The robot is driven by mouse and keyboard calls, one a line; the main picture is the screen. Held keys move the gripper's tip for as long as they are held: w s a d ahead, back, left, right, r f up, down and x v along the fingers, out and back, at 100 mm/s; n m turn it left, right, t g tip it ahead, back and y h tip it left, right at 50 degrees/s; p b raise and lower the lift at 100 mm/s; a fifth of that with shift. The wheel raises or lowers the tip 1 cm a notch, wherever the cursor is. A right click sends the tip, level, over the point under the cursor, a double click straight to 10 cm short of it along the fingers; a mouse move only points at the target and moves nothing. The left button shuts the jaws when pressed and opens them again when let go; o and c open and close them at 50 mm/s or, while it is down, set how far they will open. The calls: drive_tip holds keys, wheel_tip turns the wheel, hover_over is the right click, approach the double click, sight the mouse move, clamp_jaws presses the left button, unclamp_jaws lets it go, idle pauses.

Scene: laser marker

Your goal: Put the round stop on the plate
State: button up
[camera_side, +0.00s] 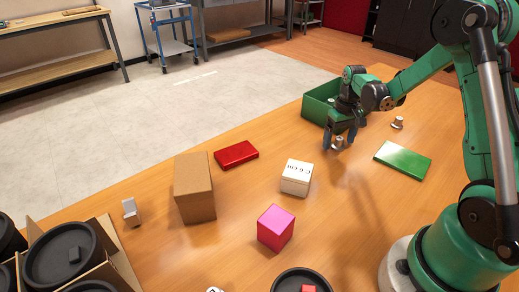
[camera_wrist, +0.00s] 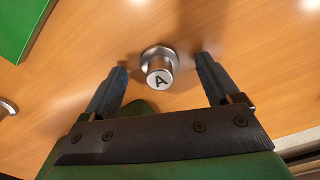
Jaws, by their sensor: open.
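A round metal stop (camera_wrist: 160,70), a short cylinder on a wider flange with a dark "A" on top, stands on the wooden table in the wrist view. My gripper (camera_wrist: 160,65) is open, with a finger on either side of it and gaps between. In the side view, my gripper (camera_side: 339,138) points down around the stop (camera_side: 338,144), partly hiding it. A second metal stop (camera_side: 397,122) stands to the right; part of a metal piece (camera_wrist: 8,107) shows at the wrist view's left edge. A flat green plate (camera_side: 403,158) and a flat red plate (camera_side: 236,154) lie on the table.
A green bin (camera_side: 318,105) stands just behind my gripper. A white lettered box (camera_side: 296,180), pink cube (camera_side: 275,230) and cardboard block (camera_side: 193,190) stand nearer the camera. A grey bracket (camera_side: 130,213) is at left. The table between green plate and pink cube is clear.

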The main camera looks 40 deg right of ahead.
clamp_jaws()
drive_tip(key=shift+r, duration=0.1)
idle(0.3)
wheel_tip(320, 180, up, 18)
drive_tip(key=r, duration=0.1)
drive_tip(key=r+n, duration=0.1)
drive_tip(key=r, duration=0.1)
hover_over(403, 158)
wheel_tip(403, 158, down, 16)
drive_tip(key=shift+d+r, duration=0.1)
drive_tip(key=shift+d, duration=0.05)
drive_tip(key=shift+f, duration=2.1)
